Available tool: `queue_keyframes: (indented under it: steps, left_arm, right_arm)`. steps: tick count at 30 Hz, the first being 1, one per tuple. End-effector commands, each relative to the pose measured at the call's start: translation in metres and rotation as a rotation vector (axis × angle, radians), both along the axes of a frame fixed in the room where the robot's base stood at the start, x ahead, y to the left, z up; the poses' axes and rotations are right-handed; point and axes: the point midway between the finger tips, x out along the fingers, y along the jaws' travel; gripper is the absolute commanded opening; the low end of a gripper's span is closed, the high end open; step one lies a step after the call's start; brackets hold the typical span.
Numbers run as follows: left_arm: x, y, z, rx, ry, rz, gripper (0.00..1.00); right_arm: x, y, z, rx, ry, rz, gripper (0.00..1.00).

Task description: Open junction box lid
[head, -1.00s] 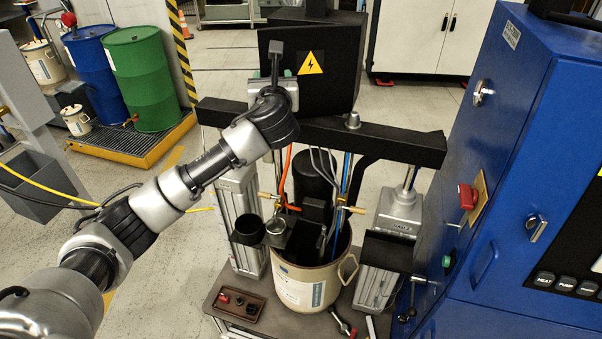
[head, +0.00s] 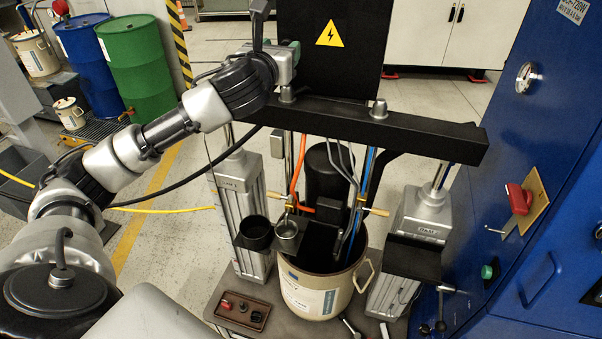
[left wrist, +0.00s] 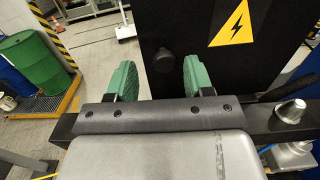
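The black junction box lid (head: 352,62) with a yellow warning triangle (head: 330,33) stands behind the crossbeam at the top of the head view. In the left wrist view the dark lid (left wrist: 200,40) fills the upper middle and right. A round black knob (left wrist: 163,63) on it shows between my fingertips, apparently beyond them. My left gripper (left wrist: 158,78) is open, its green fingers spread on either side of the knob. In the head view the left gripper (head: 292,52) is at the lid's left edge. Contact cannot be told. My right gripper is not in view.
A black crossbeam (head: 420,128) runs just below the lid and gripper. A beige drum (head: 322,292) with hoses stands under it. A blue cabinet (head: 540,120) closes off the right side. Blue (head: 88,65) and green (head: 135,65) drums stand at the left; open floor lies between.

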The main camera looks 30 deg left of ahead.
Motion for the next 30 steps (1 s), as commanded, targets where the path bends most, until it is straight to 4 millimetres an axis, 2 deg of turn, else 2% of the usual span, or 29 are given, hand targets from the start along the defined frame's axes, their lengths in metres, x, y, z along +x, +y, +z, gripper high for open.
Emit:
queue_keyframes:
  steps: [7, 13, 18, 30]
  left_arm:
    - [-0.043, -0.010, -0.003, 0.004, -0.001, 0.000, 0.52]
    - [-0.080, -0.020, -0.004, 0.002, 0.001, -0.001, 0.52]
    - [-0.067, -0.030, -0.037, -0.190, 0.038, -0.013, 0.52]
    - [-0.058, -0.050, -0.114, -0.595, 0.112, 0.017, 0.52]
  right_arm:
    - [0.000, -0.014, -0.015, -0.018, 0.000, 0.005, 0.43]
    - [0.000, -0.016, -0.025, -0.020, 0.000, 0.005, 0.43]
    - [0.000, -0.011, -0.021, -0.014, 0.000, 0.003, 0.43]
    - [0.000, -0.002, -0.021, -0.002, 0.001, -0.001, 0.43]
